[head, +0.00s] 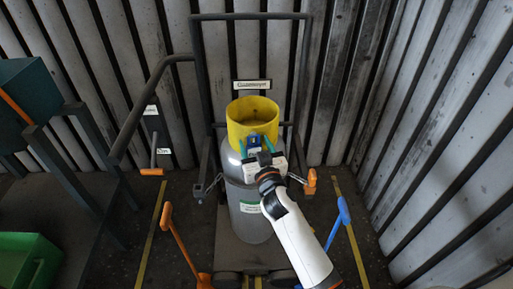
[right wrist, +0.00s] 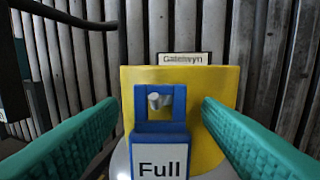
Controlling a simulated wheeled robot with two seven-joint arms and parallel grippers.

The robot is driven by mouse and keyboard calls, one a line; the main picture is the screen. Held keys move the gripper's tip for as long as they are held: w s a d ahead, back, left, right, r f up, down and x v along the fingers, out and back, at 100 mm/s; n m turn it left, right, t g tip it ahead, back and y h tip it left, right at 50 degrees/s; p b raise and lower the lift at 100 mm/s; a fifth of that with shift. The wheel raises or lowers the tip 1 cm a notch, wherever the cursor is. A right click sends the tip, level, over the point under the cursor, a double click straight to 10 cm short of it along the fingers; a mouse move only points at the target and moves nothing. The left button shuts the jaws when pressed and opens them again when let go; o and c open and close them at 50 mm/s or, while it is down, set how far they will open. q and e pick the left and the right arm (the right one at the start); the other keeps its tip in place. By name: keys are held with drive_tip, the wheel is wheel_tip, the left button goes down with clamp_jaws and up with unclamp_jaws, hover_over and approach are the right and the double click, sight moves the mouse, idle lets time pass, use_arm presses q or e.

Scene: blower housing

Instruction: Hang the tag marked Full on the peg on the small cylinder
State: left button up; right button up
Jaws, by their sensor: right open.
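The blue tag with a white face marked Full (right wrist: 160,150) is in the middle of the right wrist view. A silver peg (right wrist: 154,101) shows through the opening in its top, and the tag appears to hang there. Behind it is the yellow collar (head: 238,124) of the grey cylinder (head: 247,218). My right gripper (head: 256,146) is open, its green fingers on either side of the tag with gaps, not touching it. In the head view the tag (head: 254,139) is small and blue between the fingers. My left gripper is not in view.
A dark metal frame (head: 306,60) stands around the cylinder, with chains at its sides. Orange handles (head: 181,245) and a blue handle (head: 343,209) stand near it. A green bin (head: 28,262) is at lower left. Corrugated walls close off the back and right.

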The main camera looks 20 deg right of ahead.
drive_tip(key=s, duration=1.1)
drive_tip(key=s+d+f+n+g, duration=0.1)
drive_tip(key=s+f+g, duration=0.35)
drive_tip(key=f, duration=0.65)
drive_tip(key=s+f+g, duration=0.3)
drive_tip(key=s+f, duration=0.2)
drive_tip(key=f, duration=0.5)
drive_tip(key=s+d+f+n+g, duration=0.1)
drive_tip(key=s+f+g, duration=0.35)
drive_tip(key=f, duration=0.65)
drive_tip(key=s+f+g, duration=0.4)
drive_tip(key=s+f, duration=0.4)
drive_tip(key=s, duration=0.4)
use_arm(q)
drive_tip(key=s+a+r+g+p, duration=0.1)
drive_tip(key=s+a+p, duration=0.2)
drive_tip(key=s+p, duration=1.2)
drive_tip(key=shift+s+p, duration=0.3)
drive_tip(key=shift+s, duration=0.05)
use_arm(e)
drive_tip(key=s+d, duration=0.1)
drive_tip(key=s, duration=0.6)
drive_tip(key=s+d+r+g, duration=0.1)
drive_tip(key=s+d, duration=0.1)
drive_tip(key=s, duration=0.6)
drive_tip(key=shift+s+d+r+n+y, duration=0.15)
drive_tip(key=shift+d+r+n+y, duration=0.15)
drive_tip(key=shift+n, duration=0.1)
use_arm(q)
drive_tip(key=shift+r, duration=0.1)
